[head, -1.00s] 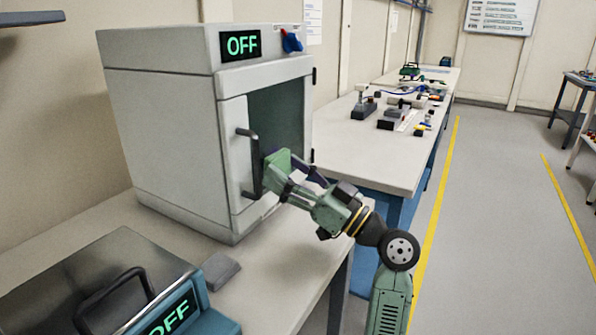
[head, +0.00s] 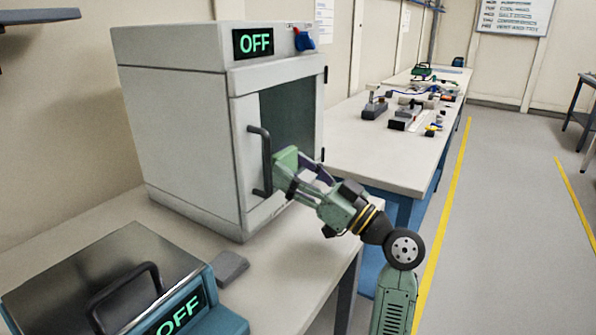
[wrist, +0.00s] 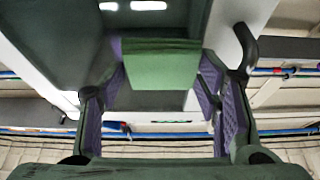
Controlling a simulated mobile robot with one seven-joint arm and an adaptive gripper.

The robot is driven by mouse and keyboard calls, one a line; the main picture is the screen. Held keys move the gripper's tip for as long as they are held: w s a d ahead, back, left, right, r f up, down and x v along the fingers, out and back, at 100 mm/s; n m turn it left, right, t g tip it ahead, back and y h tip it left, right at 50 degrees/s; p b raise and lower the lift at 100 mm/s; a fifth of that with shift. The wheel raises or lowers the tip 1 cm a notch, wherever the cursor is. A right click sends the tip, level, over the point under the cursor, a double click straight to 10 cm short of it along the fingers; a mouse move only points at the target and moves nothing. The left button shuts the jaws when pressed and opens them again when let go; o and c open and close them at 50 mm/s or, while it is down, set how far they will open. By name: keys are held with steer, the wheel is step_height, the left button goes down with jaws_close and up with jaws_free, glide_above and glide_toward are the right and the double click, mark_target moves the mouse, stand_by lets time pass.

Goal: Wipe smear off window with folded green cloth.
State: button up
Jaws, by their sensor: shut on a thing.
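The window (head: 290,110) is a dark pane in the front door of a pale grey cabinet. My gripper (head: 304,168) is in front of the lower part of the window, just right of the black door handle (head: 262,160). It is shut on the folded green cloth (head: 286,166), which faces the pane. In the wrist view the cloth (wrist: 162,66) shows as a flat green block between my purple-padded fingers, with the dark window (wrist: 55,50) behind it. I cannot tell whether the cloth touches the glass. I cannot make out a smear; the cloth and gripper hide part of the pane.
The cabinet (head: 185,140) stands on a pale bench (head: 290,265). A grey block (head: 231,268) lies in front of it. A blue-trimmed device (head: 215,320) with a black handle is at lower left. Another bench (head: 375,165) with several small items runs behind. The floor at right is clear.

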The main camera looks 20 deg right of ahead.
steer(key=shift+w+a, duration=0.3)
steer(key=shift+w, duration=0.15)
steer(key=shift+w+d+f+b, duration=0.1)
steer(key=shift+w+d+b, duration=0.55)
steer(key=shift+d+b, duration=0.25)
steer(key=shift+w+d+b, duration=0.6)
steer(key=shift+d, duration=0.05)
steer(key=s+a, duration=0.1)
steer(key=s+a+b, duration=0.1)
steer(key=a, duration=0.1)
steer(key=shift+s+a, duration=0.15)
steer(key=shift+s, duration=0.1)
